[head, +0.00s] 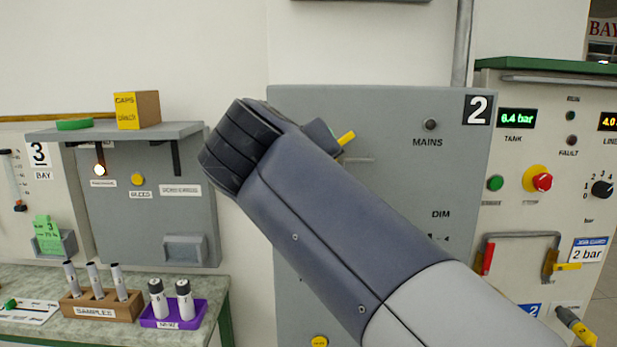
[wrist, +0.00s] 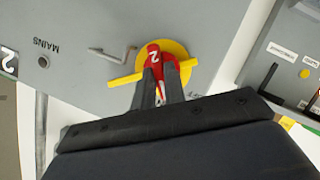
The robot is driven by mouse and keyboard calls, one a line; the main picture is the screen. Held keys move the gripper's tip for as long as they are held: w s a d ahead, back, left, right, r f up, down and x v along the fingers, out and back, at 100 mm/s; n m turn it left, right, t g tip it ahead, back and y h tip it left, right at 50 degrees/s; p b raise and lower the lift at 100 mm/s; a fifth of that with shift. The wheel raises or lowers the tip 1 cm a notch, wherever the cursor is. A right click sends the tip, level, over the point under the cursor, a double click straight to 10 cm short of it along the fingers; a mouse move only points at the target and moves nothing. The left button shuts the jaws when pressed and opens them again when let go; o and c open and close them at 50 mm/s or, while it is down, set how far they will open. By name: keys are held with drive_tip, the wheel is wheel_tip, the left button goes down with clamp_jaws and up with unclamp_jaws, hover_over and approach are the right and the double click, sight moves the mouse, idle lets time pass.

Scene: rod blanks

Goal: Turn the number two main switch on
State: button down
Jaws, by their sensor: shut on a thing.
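In the wrist view my gripper (wrist: 160,76) is shut on the red handle, one finger on each side. In the head view my arm hides the handle, and only a yellow tip (head: 346,138) shows beside my gripper (head: 325,138). The MAINS lamp (head: 430,124) looks dark.
A bent metal handle (wrist: 113,53) sticks out of the cabinet near the switch. A shelf (head: 120,132) with a yellow box (head: 137,110) is to the left, above a bench with a sample rack (head: 100,304). A control panel (head: 540,150) stands to the right.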

drive_tip(key=shift+d+m+y+b, duration=0.15)
drive_tip(key=shift+m+y+b, duration=0.7)
drive_tip(key=shift+m, duration=0.4)
drive_tip(key=shift+d+m+y+b, duration=0.15)
drive_tip(key=shift+m+y+b, duration=0.45)
drive_tip(key=shift+m+y, duration=0.5)
drive_tip(key=shift+m, duration=0.25)
drive_tip(key=c, duration=1.5)
unclamp_jaws()
drive_tip(key=shift+r, duration=0.1)
drive_tip(key=shift+o, duration=0.2)
drive_tip(key=shift+s, duration=0.1)
drive_tip(key=v, duration=1)
drive_tip(key=shift+s+r+b, duration=0.25)
drive_tip(key=shift+s+b, duration=0.05)
drive_tip(key=shift+a, duration=0.1)
